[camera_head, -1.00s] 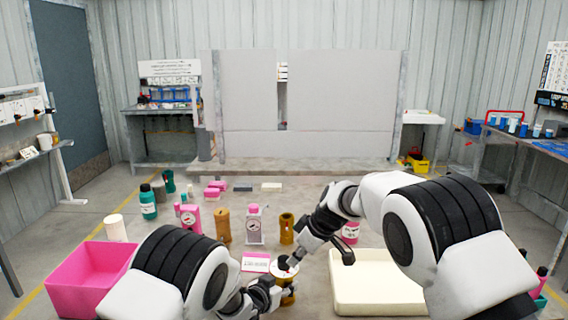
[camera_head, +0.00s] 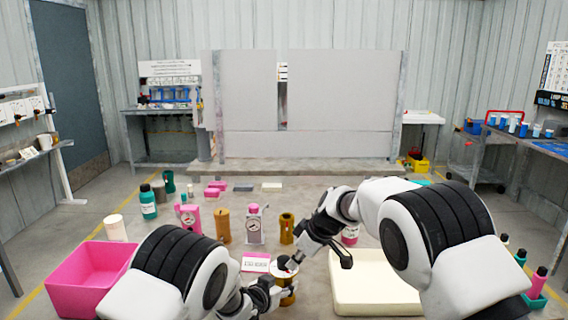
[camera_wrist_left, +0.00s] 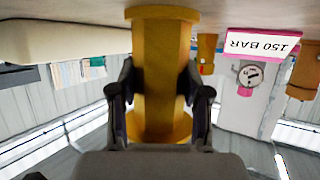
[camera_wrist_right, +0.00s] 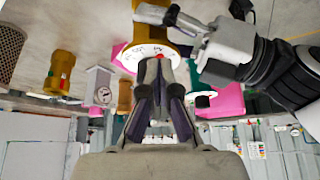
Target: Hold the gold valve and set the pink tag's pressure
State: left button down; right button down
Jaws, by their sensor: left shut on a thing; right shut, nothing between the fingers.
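The gold valve (camera_wrist_left: 160,75) stands upright in the left wrist view. My left gripper (camera_wrist_left: 158,92) is shut around its body. In the head view the valve (camera_head: 287,298) is partly hidden by my grippers. Its white dial face with a red centre (camera_wrist_right: 150,55) shows in the right wrist view. My right gripper (camera_wrist_right: 162,72) is shut and empty, its fingertips at the dial's edge; I cannot tell whether they touch. The pink tag (camera_wrist_left: 262,44) reads 150 BAR and stands beside the valve; it also shows in the head view (camera_head: 256,262).
A pink bin (camera_head: 85,285) stands at the left and a cream tray (camera_head: 375,285) at the right. Behind the valve stand gold cylinders (camera_head: 224,226), a grey pump with a gauge (camera_head: 254,228), a pink gauge unit (camera_head: 190,218) and a green bottle (camera_head: 148,203).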

jog(key=shift+w+d, duration=0.25)
jog(key=shift+w, duration=0.05)
jog(key=shift+w+d, duration=0.35)
jog(key=shift+w, duration=0.5)
jog(key=shift+d, duration=0.1)
notch_tip(320, 180, up, 6)
jog(key=shift+d, duration=0.3)
dwell(0.5)
